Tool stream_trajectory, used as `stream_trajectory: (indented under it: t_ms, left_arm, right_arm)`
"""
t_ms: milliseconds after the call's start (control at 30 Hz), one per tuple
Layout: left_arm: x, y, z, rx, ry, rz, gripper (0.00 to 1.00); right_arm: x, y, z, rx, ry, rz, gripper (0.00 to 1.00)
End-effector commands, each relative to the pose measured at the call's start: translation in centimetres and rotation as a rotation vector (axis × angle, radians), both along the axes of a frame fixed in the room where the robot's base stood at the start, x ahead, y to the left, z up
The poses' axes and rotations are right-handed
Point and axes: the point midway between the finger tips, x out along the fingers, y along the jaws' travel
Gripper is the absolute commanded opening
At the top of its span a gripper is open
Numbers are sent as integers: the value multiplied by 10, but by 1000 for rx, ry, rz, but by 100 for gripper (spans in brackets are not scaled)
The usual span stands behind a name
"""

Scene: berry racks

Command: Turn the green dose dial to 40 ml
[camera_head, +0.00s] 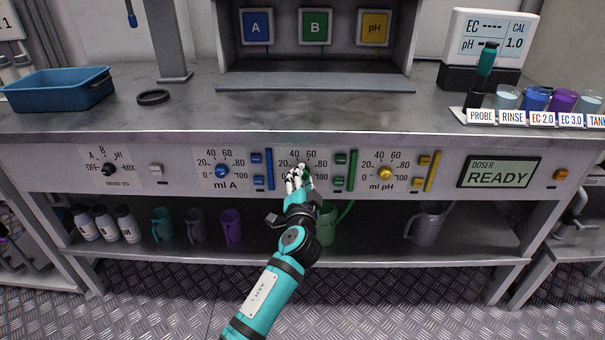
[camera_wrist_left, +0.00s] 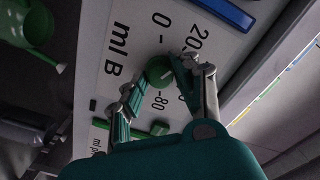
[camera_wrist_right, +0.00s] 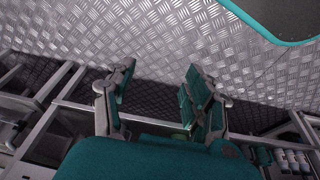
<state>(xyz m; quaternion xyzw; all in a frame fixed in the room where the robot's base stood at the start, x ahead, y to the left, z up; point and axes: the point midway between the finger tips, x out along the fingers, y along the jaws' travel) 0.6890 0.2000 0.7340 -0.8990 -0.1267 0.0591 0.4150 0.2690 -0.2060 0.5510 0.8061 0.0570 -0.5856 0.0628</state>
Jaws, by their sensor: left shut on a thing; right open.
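The green dose dial (camera_wrist_left: 157,69) for ml B shows in the left wrist view, between the fingers of my left gripper (camera_wrist_left: 158,88). A short white mark shows on its face; I cannot read exactly which number it points to. In the head view my left gripper (camera_head: 299,178) is at the ml B scale (camera_head: 304,158) and hides most of the dial and part of the scale. The left gripper is shut on the green dial. My right gripper (camera_wrist_right: 158,98) is open and empty, over the floor in the right wrist view.
The blue ml A dial (camera_head: 222,171) and the yellow ml pH dial (camera_head: 385,173) flank the green one. Green buttons (camera_head: 340,159) and a green bar (camera_head: 352,170) sit just right of it. The doser display (camera_head: 499,172) reads READY. A green watering can (camera_head: 329,222) stands below.

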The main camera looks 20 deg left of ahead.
Motion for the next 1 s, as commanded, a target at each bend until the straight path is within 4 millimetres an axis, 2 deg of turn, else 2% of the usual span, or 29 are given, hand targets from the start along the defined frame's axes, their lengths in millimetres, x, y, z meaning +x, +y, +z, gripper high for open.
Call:
stream_trajectory:
  t_ms: [33, 100, 500, 700, 1000]
  left_arm:
    - [0, 0, 4, 44, 10, -1, 0]
    - [0, 0, 4, 108, 27, -1, 0]
    - [0, 0, 4, 448, 125, -2, 0]
    - [1, 0, 4, 568, 159, -2, 0]
    - [1, -1, 3, 663, 186, -2, 0]
  right_arm:
    - [3, 1, -13, -1, 15, 0, 53]
    - [8, 2, -27, -1, 22, 1, 53]
    - [14, 4, -101, -3, 60, 8, 53]
    - [12, 4, -128, -3, 71, 10, 53]
    - [7, 4, -148, -4, 81, 12, 53]
